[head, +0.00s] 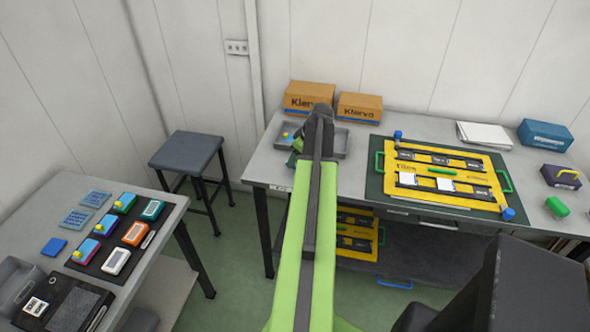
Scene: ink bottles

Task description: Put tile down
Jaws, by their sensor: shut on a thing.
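My arm reaches out over the near-left part of the back bench (262,168). My gripper (300,142) is at its far end, over or beside a grey tray (343,141), and is mostly hidden by the arm. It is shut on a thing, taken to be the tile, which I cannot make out. A yellow board (425,158) with dark slots lies on a dark mat (375,187) to the right. Two white tiles, one left (408,179) and one right (439,184), sit in its front row.
Two cardboard boxes, one left (309,95) and one right (359,107), stand behind the tray. A blue box (545,135), paper stack (485,134) and green block (557,207) are at the right.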

